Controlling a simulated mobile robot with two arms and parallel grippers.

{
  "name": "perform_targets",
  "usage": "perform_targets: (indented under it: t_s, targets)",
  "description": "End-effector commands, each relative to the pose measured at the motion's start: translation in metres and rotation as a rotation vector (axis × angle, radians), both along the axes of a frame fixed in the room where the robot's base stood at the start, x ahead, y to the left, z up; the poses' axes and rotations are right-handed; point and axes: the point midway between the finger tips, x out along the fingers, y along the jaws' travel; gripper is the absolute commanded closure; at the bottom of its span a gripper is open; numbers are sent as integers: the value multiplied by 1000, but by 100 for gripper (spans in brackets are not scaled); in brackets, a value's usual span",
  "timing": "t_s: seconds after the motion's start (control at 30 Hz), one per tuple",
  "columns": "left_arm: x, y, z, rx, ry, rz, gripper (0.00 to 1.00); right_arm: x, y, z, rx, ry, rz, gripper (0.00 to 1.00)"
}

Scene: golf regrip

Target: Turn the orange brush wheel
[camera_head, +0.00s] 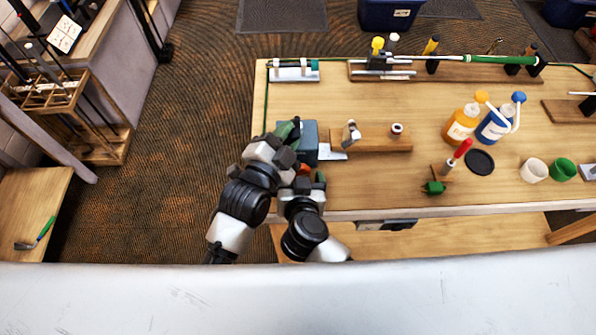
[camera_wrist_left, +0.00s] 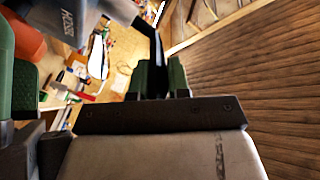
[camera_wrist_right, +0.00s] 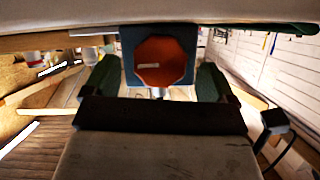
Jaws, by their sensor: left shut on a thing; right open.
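The orange brush wheel (camera_wrist_right: 160,62) faces the right wrist camera, on the front of a blue-grey housing (camera_wrist_right: 128,45). In the head view only a bit of the wheel (camera_head: 303,169) shows beside the housing (camera_head: 308,140); my arms hide most of it. My right gripper (camera_wrist_right: 158,80) is open, its green fingers on either side of the wheel. I cannot tell whether they touch it. In the head view my left gripper (camera_head: 289,130) is at the housing's left side. In the left wrist view it (camera_wrist_left: 160,78) is shut on a dark bar (camera_wrist_left: 146,22) beside the lettered housing (camera_wrist_left: 78,22).
The workbench (camera_head: 350,190) stretches right. On it stand a wooden block (camera_head: 370,140), an orange bottle (camera_head: 460,124), a blue bottle (camera_head: 493,126), a red-handled tool (camera_head: 460,150) and a green cup (camera_head: 563,169). A golf club (camera_head: 490,59) lies along the back. Open floor is left of the bench.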

Motion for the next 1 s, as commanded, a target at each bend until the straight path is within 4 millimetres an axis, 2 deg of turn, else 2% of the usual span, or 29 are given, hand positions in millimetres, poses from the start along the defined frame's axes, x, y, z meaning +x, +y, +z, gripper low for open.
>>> perform_targets:
  t_s: [0.2, 0.5, 0.8, 0.83, 1.0]
  targets:
    - [0, 0, -1, 1, 4, -1, 100, 17, 0, -7, 1, 1, 0, 14]
    - [0, 0, -1, 1, 4, -1, 100, 19, 0, -8, 1, 1, 0, 14]
    - [0, 0, -1, 1, 4, -1, 100, 18, 0, -8, 1, 1, 0, 60]
    - [0, 0, -1, 1, 4, -1, 100, 18, 0, -8, 1, 1, 0, 63]
    - [0, 0, -1, 1, 4, -1, 100, 18, -1, -8, 67, 0, 0, 63]
